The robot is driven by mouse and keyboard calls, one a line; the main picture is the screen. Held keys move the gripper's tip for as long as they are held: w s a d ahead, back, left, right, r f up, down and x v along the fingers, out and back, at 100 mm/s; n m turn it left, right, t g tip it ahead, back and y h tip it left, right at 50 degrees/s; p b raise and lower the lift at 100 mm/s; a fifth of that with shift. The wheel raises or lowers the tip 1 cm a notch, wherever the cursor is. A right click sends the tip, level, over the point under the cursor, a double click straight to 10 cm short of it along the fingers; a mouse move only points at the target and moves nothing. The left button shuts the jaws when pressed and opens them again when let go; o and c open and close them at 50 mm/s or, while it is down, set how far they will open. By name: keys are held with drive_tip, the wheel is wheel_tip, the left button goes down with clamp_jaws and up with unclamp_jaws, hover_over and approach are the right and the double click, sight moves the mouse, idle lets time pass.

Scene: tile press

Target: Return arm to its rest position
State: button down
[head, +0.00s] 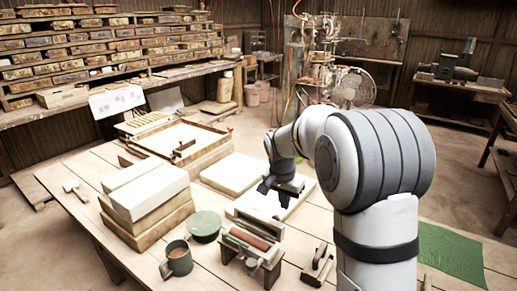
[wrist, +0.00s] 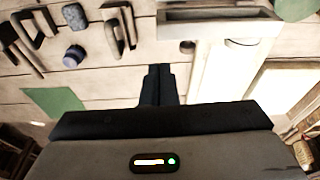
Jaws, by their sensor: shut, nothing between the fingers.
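My arm reaches out over the wooden work table (head: 120,240) from the right side of the head view. My gripper (head: 272,188) points down above a pale slab on the table, and the arm hides part of what lies behind it. In the wrist view my gripper (wrist: 158,72) shows two dark fingers close together, shut and empty. The fingers look apart from the things around them.
A shallow frame (head: 180,140) lies behind. A green mat (head: 450,254) lies at the right.

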drive_tip(key=s+d+r+n, duration=0.1)
drive_tip(key=s+n, duration=0.1)
drive_tip(key=s, duration=0.8)
drive_tip(key=s+d+r+n+y, duration=0.1)
drive_tip(key=s+n, duration=0.1)
drive_tip(key=s, duration=0.8)
drive_tip(key=s+d+r+n+t, duration=0.1)
drive_tip(key=s+r+n, duration=0.1)
drive_tip(key=s, duration=0.7)
drive_tip(key=shift+s+d+n, duration=0.15)
drive_tip(key=shift+s+n, duration=0.25)
drive_tip(key=shift+n, duration=0.2)
